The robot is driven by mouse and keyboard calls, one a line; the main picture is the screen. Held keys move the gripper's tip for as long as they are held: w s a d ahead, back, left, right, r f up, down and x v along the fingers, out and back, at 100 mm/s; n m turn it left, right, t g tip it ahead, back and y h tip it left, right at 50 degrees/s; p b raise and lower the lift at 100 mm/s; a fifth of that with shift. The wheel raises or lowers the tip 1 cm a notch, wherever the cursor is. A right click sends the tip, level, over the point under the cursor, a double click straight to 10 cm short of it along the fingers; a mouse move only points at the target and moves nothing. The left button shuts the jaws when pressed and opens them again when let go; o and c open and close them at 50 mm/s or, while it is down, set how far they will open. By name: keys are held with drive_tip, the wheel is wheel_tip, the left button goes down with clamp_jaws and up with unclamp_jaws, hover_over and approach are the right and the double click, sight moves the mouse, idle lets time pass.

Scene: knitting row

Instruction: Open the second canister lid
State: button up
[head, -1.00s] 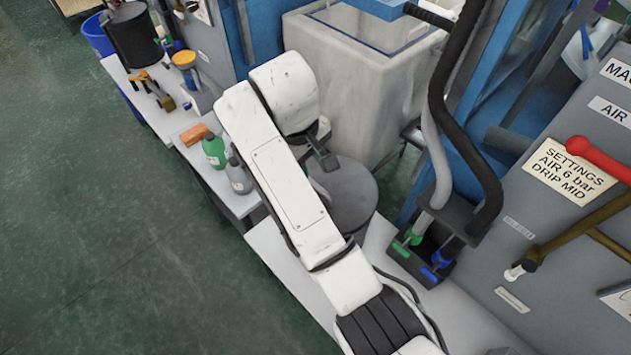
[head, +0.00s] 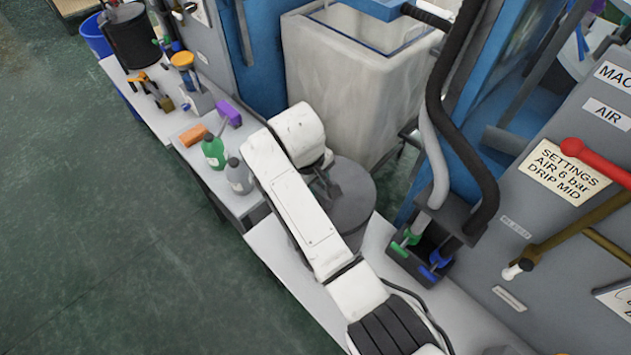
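A dark grey round canister (head: 353,213) with a flat lid (head: 357,190) stands on the light bench, partly hidden behind my white arm. The lid looks seated on it. My gripper (head: 326,187) is low at the lid's left part, mostly hidden by my wrist. I cannot tell whether it touches the lid or whether its fingers are open.
A green bottle (head: 213,152), a grey bottle (head: 239,177), an orange block (head: 193,135) and a purple object (head: 230,113) stand left of my arm. A pale tank (head: 345,85) is behind the canister. A dark holder with hoses (head: 430,248) is to the right.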

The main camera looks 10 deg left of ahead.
clamp_jaws()
drive_tip(key=shift+w, duration=0.15)
idle(0.4)
